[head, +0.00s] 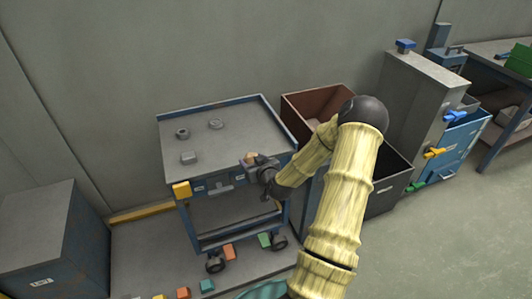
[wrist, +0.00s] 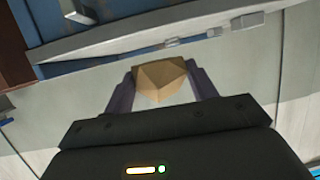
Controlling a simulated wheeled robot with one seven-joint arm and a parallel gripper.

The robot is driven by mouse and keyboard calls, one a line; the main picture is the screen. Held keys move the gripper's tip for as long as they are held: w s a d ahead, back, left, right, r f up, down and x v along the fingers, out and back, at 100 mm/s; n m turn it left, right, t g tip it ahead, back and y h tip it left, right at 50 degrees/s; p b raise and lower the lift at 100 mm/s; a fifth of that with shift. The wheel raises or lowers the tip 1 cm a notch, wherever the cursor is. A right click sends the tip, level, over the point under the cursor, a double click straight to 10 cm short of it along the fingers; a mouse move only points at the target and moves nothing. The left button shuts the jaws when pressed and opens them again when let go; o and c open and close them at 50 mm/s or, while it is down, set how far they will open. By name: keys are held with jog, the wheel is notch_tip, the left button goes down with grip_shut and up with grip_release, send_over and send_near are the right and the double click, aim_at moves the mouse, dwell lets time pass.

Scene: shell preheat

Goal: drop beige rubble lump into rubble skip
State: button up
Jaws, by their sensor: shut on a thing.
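The beige rubble lump (wrist: 160,82) sits between the two dark fingers of my gripper (wrist: 161,72) in the wrist view, touched on both sides. In the head view my gripper (head: 256,163) is at the right front part of the cart top, with the small lump (head: 250,156) at its tip. A rust-brown open bin (head: 293,106) stands behind the cart's right side, partly hidden by my arm. A dark open bin (head: 391,184) stands right of my arm. I cannot tell for sure which one is the rubble skip.
The blue-rimmed cart (head: 205,122) carries several small grey pieces. Coloured blocks (head: 207,285) lie on the floor around its wheels. A grey cabinet (head: 45,235) stands at left. A blue cabinet (head: 462,150) with coloured handles and a workbench (head: 490,50) stand at right. Floor at lower right is clear.

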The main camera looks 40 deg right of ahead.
jog(key=a+f, duration=0.4)
jog(key=a, duration=0.3)
jog(key=a+f+n+y, duration=0.1)
jog(key=a+f, duration=0.2)
jog(key=a, duration=0.5)
jog(key=w+a+f+n+y, duration=0.1)
jog(key=a+f, duration=0.3)
jog(key=a, duration=0.4)
jog(key=shift+f, duration=0.3)
